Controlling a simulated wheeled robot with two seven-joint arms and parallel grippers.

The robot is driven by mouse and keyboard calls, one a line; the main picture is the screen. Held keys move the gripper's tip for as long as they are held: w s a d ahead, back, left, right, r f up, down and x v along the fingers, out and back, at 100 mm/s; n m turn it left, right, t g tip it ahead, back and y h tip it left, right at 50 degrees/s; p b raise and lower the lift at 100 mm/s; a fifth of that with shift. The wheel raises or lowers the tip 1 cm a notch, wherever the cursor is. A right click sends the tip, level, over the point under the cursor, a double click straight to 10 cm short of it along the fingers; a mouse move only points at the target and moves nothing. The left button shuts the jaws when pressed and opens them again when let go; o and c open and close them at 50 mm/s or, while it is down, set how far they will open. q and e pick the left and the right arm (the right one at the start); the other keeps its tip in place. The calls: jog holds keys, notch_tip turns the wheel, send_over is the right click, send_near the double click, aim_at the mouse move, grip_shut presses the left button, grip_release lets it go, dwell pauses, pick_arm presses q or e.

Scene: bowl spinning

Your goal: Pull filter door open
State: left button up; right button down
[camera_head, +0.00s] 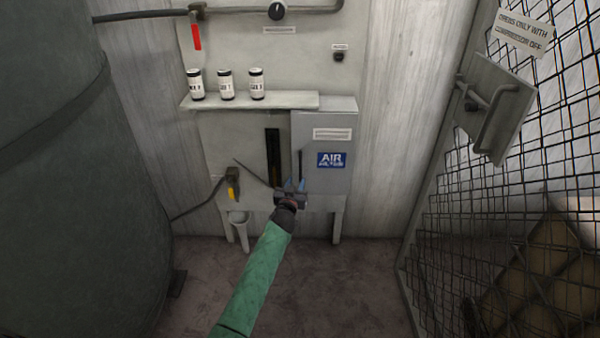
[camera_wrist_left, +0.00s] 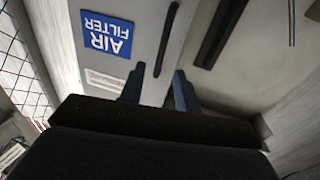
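The filter door (camera_head: 325,180) is a grey panel with a blue "AIR FILTER" label, on the right of the wall unit. It looks closed. Its dark vertical handle (camera_head: 300,164) runs along its left edge. In the left wrist view the door (camera_wrist_left: 115,60) and handle (camera_wrist_left: 168,38) show upside down. My left gripper (camera_head: 290,186) is at the handle's lower end. In the left wrist view my left gripper (camera_wrist_left: 158,88) has its blue fingers apart, and the handle's line runs towards the gap between them. Contact cannot be told. My right gripper is out of view.
A dark vertical slot (camera_head: 273,155) lies left of the door. Several cans (camera_head: 227,84) stand on the shelf (camera_head: 290,99) above. A large green tank (camera_head: 80,200) fills the left; a wire mesh gate (camera_head: 480,210) stands right. The floor (camera_head: 350,290) between is clear.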

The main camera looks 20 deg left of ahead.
aim_at(300, 169)
pick_arm(q)
jog(key=w, duration=0.5)
jog(key=w+a, duration=0.1)
jog(key=w, duration=0.1)
jog(key=shift+w+f+p, duration=0.15)
jog(key=shift+f+p, duration=0.05)
jog(key=shift+p, duration=0.15)
grip_shut()
